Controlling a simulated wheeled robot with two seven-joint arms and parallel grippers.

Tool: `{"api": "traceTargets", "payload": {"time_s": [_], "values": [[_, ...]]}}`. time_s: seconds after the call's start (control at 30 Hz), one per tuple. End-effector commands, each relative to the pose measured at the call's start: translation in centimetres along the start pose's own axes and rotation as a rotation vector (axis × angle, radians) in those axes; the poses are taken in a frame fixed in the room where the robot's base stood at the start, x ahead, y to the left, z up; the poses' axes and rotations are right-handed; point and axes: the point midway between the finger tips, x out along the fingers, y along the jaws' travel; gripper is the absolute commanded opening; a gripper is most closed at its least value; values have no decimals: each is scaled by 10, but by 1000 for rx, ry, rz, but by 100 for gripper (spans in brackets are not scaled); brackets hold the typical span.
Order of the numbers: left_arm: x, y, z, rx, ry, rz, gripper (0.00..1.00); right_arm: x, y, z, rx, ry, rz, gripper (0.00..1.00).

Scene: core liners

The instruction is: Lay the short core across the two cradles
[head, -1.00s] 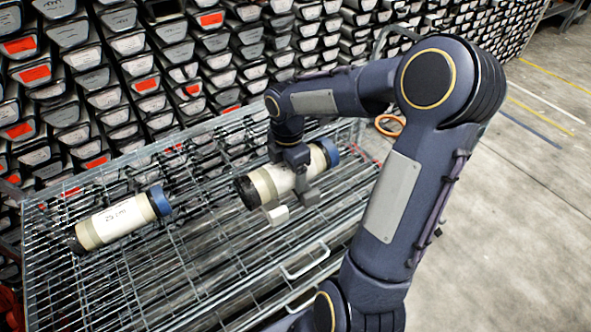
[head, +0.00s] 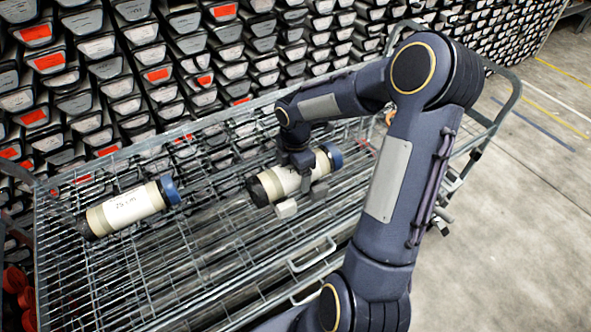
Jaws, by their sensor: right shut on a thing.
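A cream core with a black left end and a blue right cap (head: 273,185) is in my right gripper (head: 300,183), which is shut around its middle from above. This core lies aslant over the wire-mesh deck. A pale grey block (head: 286,208) shows at its near side and looks like a cradle. A darker grey piece (head: 319,190) is beside it; I cannot tell whether it is a cradle or a gripper finger. Whether the core touches them is unclear. A second cream core (head: 128,207), with a handwritten label, lies on the mesh at left. My left gripper is not in view.
The mesh deck belongs to a metal cart (head: 215,285) with raised rails and a wire handle (head: 312,255) at the near side. Racked trays (head: 130,65) stand close behind it. Mesh between the two cores is bare. Open concrete floor (head: 520,230) is at right.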

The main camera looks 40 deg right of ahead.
Motion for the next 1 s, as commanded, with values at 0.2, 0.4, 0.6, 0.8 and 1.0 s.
{"api": "traceTargets", "payload": {"time_s": [0.2,0.4,0.6,0.8,1.0], "values": [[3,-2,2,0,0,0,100,4,1,0,-1,-1,5,6],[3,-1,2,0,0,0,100,6,0,0,-1,0,0,99],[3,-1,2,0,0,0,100,6,0,0,-1,0,0,99],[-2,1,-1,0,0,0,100,-6,0,0,0,-1,2,99],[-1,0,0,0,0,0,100,-45,1,0,0,-2,6,99]]}}
